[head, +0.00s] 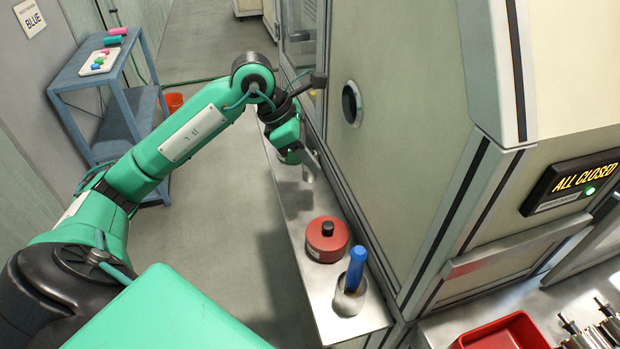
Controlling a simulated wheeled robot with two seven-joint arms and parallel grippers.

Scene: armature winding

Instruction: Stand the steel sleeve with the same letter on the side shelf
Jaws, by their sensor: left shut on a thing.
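My left gripper (300,150) is over the far part of the narrow side shelf (300,205), close to the machine wall. It is shut on a small grey metal piece (312,166), which looks like the steel sleeve. The piece looks tilted, and its upper part is hidden by the gripper. I cannot tell whether its lower end touches the shelf. No letter can be read on it from here. My right gripper is not in view.
On the shelf's near part stand a red round tin (322,246) and a blue-handled tool (357,265) in a metal holder. The machine wall (420,130) borders the shelf. A red tray (505,332) and several metal shafted parts (600,335) lie lower right. A blue cart (90,72) stands left.

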